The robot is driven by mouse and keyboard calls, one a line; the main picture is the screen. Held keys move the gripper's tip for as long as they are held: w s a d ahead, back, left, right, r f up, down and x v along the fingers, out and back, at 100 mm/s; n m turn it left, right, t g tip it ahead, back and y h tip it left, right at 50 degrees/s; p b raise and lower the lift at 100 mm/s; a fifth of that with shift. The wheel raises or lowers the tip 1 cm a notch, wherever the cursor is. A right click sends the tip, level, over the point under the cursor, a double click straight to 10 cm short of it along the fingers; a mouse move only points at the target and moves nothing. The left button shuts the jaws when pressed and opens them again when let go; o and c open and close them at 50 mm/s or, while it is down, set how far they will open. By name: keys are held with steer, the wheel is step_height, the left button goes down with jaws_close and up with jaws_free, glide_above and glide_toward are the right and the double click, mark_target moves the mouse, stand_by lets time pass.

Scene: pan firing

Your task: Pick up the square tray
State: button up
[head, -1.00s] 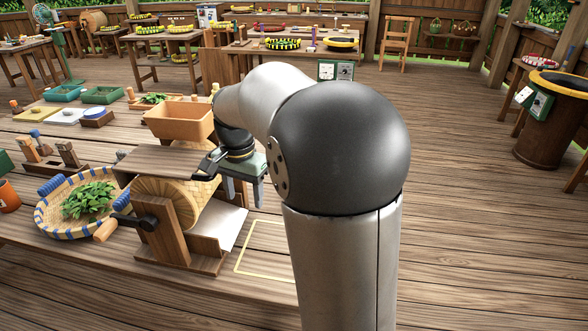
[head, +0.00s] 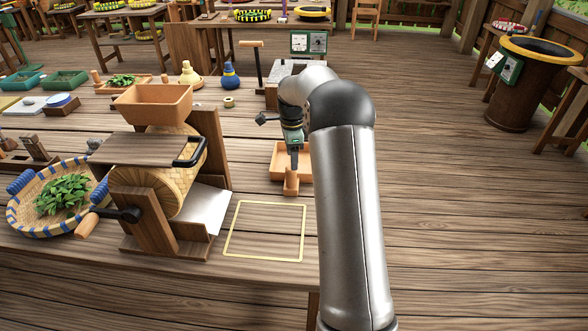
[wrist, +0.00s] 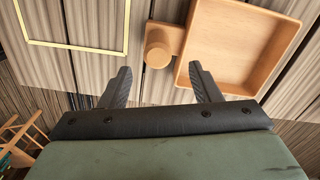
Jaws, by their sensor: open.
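The square tray (head: 276,165) is a shallow orange-brown wooden tray with raised walls and a short handle that ends in a round knob. It rests on the table, right of the drum machine, and my arm partly hides it in the head view. In the wrist view the tray (wrist: 236,86) is at the upper right, and its handle (wrist: 160,50) points left. My gripper (wrist: 160,70) is open and empty, its two fingers pointing toward the handle, which shows between and beyond the fingertips. In the head view my gripper (head: 294,160) hangs over the tray and handle area.
The drum machine (head: 160,185) with an orange hopper (head: 152,104) stands to the left. A yellow square outline (head: 265,230) marks bare table in front of the tray. A basket of leaves (head: 60,195) is at far left. The table's right edge is close to my arm.

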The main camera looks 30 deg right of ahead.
mark_target(292, 173)
step_height(292, 173, down, 8)
steer(key=shift+s+a+r+p, duration=0.15)
steer(key=shift+r+p, duration=0.1)
steer(key=shift+p, duration=0.6)
steer(key=shift+r, duration=0.1)
jaws_close()
